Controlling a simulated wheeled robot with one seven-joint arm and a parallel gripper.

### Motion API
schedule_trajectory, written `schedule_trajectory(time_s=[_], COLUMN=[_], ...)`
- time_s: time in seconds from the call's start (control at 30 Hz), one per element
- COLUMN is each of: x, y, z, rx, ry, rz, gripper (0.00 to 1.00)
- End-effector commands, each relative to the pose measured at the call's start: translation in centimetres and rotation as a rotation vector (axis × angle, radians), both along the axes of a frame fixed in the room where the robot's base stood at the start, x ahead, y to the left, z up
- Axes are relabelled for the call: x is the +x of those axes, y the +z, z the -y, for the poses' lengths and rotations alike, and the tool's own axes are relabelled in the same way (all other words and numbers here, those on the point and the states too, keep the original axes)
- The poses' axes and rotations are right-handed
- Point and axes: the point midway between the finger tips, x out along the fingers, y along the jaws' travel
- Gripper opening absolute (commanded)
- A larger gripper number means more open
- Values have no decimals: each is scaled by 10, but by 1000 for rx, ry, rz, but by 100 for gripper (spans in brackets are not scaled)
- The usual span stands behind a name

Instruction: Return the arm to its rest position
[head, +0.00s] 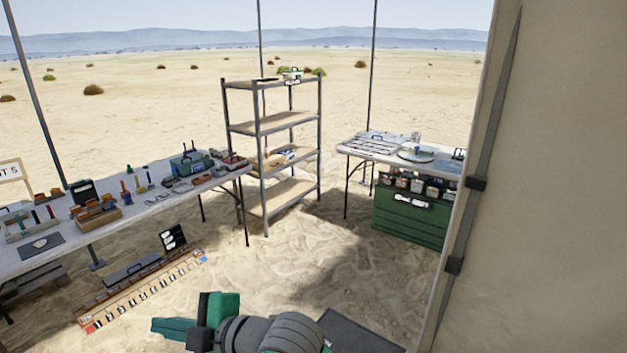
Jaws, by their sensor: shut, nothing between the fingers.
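My arm (290,331) shows at the bottom middle of the head view, with dark grey rounded links and green and black parts. Its end points left, and my gripper (168,326) shows there as a green tip beyond a black part. It is shut and empty. It is low in the picture, over bare sand, and appears apart from the tables and the shelf. The lower part of the arm is cut off by the picture's bottom edge.
A long table (150,207) with tools and boxes stands left. A metal shelf (287,188) stands at the middle back. A smaller table (360,150) and green crate (408,222) are right. A row of small items (140,292) lies on the sand. A canvas wall (555,180) fills the right.

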Motion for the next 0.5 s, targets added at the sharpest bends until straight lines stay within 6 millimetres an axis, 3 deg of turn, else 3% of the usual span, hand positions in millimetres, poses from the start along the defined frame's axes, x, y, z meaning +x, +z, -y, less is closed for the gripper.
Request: schedule_trajectory(time_s=[0.23,0.5], x=[16,35], y=[27,28], z=[-6,15], rx=[336,647], ry=[-128,-296], rz=[-85,-200], gripper=[0,0])
